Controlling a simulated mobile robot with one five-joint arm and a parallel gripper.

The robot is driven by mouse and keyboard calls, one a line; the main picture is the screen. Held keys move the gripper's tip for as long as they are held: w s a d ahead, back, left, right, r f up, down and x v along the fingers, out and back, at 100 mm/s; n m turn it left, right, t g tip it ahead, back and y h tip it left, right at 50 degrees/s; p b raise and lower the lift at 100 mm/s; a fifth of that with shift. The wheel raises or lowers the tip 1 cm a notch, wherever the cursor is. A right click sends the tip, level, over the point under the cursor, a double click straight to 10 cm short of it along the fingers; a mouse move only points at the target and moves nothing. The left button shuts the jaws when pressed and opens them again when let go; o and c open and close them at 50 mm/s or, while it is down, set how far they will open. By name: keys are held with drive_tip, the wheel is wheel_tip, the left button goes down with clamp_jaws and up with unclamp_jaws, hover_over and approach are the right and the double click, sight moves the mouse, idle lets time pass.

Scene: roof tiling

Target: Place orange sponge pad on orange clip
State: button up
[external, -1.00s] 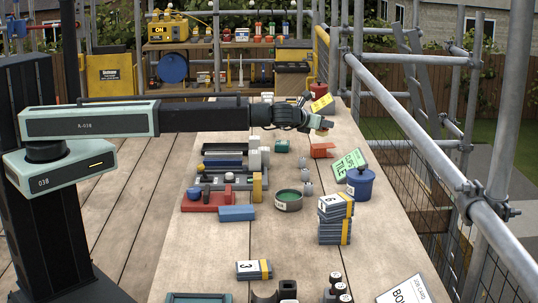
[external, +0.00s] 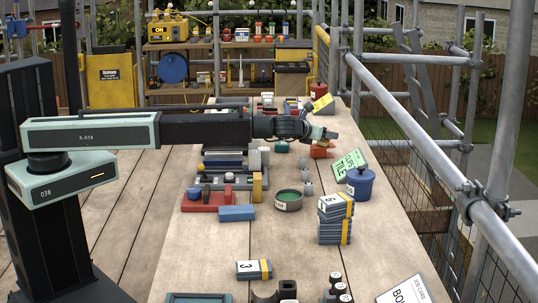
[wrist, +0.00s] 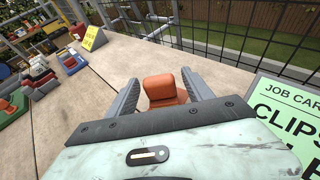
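The orange clip (external: 320,151) sits on the wooden worktop, beyond the green job card. My gripper (external: 327,134) is just above it and partly covers it in the external view. In the wrist view an orange block (wrist: 159,85), seemingly the sponge pad, lies between the two fingers of my gripper (wrist: 162,80). Darker orange shows at its near edge. I cannot tell whether the fingers press on the block, or whether it touches the clip; the contact area is too small to read.
The green job card (external: 349,163) stands close on the right, also in the wrist view (wrist: 285,115). A blue pot (external: 361,184), a green round tin (external: 288,200) and stacked tiles (external: 335,220) stand nearer. A yellow card (wrist: 94,38) is beyond. Bare worktop lies left of the fingers.

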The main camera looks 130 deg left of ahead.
drive_tip(key=shift+r, duration=0.15)
drive_tip(key=shift+d+r+p, duration=0.2)
drive_tip(key=shift+d+p, duration=0.05)
drive_tip(key=shift+p, duration=0.1)
drive_tip(key=p+v, duration=0.3)
drive_tip(key=v, duration=0.8)
drive_tip(key=shift+d+p, duration=0.25)
drive_tip(key=shift+p, duration=0.1)
